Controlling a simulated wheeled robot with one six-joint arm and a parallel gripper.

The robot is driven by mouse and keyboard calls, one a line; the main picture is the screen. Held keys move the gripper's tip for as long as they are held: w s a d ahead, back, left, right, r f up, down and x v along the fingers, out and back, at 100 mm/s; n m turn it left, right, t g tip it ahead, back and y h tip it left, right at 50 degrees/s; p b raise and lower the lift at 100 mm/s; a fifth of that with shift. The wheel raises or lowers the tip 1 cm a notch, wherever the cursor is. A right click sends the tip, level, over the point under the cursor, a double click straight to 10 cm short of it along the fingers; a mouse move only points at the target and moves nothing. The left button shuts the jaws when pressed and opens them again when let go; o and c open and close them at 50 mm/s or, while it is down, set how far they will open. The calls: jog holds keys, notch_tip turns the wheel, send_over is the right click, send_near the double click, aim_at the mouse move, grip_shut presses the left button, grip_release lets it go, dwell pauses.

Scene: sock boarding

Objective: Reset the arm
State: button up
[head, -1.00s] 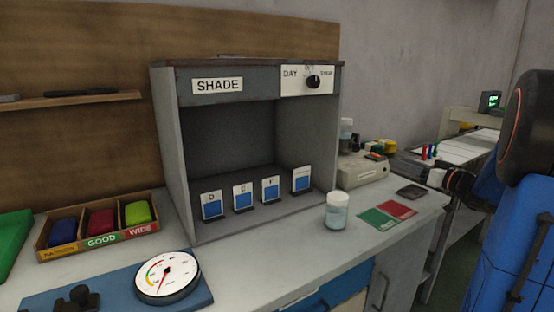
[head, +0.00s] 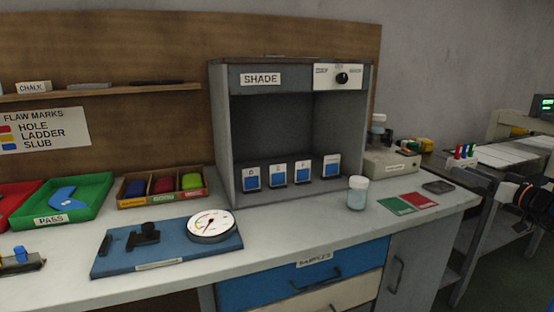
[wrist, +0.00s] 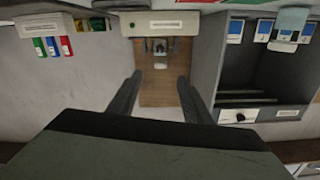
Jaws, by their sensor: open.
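My gripper (wrist: 157,78) shows in the wrist view with its two dark fingers spread apart. It is open, and nothing shows between the fingers. Beyond them is a brown board with a small device (wrist: 158,46) on it, with clear space between it and the fingers. In the head view only a dark part of my arm with an orange ring shows at the right edge. The gripper itself is not seen there.
The bench holds the SHADE cabinet (head: 219,130), a jar (head: 357,192), red and green cards (head: 407,203), a dial gauge (head: 214,224) on a blue board (head: 180,258), and a green PASS tray (head: 97,198). The bench front is mostly clear.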

jog(key=s+a+f+g+y, duration=0.1)
jog(key=s+a+f+g, duration=0.2)
jog(key=a, duration=0.6)
jog(key=s+a+f+g, duration=0.1)
jog(key=s+a+g, duration=0.3)
jog(key=a, duration=0.5)
jog(key=s+a+f+g+y, duration=0.1)
jog(key=s+a+f+g, duration=0.15)
jog(key=s+a, duration=0.45)
jog(key=s+a+f+g+h, duration=0.3)
jog(key=s+a+f, duration=0.3)
jog(key=s+a, duration=0.3)
jog(key=s+d+f+m+h, duration=0.1)
jog(key=s+d+f+h, duration=0.1)
jog(key=s, duration=0.4)
jog(key=s+d+f+m+h, duration=0.1)
jog(key=s+d+f+h, duration=0.1)
jog(key=s, duration=0.3)
jog(key=shift+s+d+h, duration=0.35)
jog(key=shift+d+h, duration=0.25)
jog(key=shift+d, duration=0.05)
